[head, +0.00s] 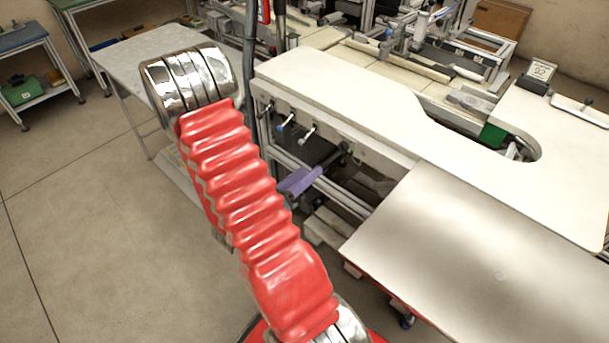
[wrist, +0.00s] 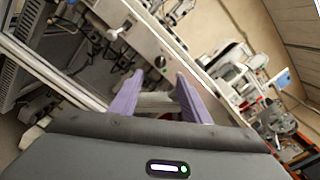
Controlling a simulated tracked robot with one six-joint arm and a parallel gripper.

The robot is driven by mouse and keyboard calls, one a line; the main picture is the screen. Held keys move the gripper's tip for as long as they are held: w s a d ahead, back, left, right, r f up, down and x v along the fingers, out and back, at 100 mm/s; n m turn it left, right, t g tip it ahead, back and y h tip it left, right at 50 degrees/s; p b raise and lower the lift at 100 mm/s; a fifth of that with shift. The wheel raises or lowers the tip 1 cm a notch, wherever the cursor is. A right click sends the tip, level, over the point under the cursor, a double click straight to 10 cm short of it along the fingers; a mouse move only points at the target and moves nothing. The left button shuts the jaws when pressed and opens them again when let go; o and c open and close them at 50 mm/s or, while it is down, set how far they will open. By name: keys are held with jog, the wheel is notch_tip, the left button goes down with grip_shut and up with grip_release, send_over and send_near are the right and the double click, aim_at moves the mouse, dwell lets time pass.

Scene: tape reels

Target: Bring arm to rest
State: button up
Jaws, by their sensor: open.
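My gripper (head: 303,180) has purple fingers and shows in the head view beyond my red arm, below the front edge of the white workbench (head: 345,90). In the wrist view my gripper (wrist: 158,88) has its two fingers spread apart. A pale bar shows between them, and I cannot tell how far beyond them it lies. Nothing is seen gripped. My red ribbed arm sleeve crosses the middle of the head view and hides part of the floor and bench frame. No tape reel can be made out in either view.
A plain pale table (head: 490,265) stands at the lower right. A light grey table (head: 150,55) is at the upper left, partly behind my arm. Bench knobs (head: 287,122) stick out close to my gripper. The floor (head: 90,230) at left is clear.

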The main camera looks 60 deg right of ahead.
jog(key=shift+a, duration=0.1)
dwell(0.7)
jog(key=s+a+f+m+g+y, duration=0.3)
jog(key=s+a+m+g+y, duration=0.15)
jog(key=s+m, duration=0.3)
jog(key=s+a+r+m+g+y, duration=0.1)
jog(key=s+a+r+m+y, duration=0.1)
jog(key=a+m+y, duration=0.55)
jog(key=w+a+r+m+t+y, duration=0.2)
jog(key=w+a+r+m+t, duration=0.25)
jog(key=a, duration=0.35)
jog(key=w+a+r+m+t+y, duration=0.25)
jog(key=w+a+m, duration=0.2)
jog(key=a, duration=0.35)
jog(key=w+a+r+t, duration=0.1)
jog(key=a+r+t, duration=0.2)
jog(key=r, duration=0.3)
jog(key=w+a+r+t+y, duration=0.1)
jog(key=a+r+t, duration=0.3)
jog(key=r, duration=0.3)
jog(key=shift+a+r+n, duration=0.25)
jog(key=shift+a+n, duration=0.05)
jog(key=shift+a, duration=0.5)
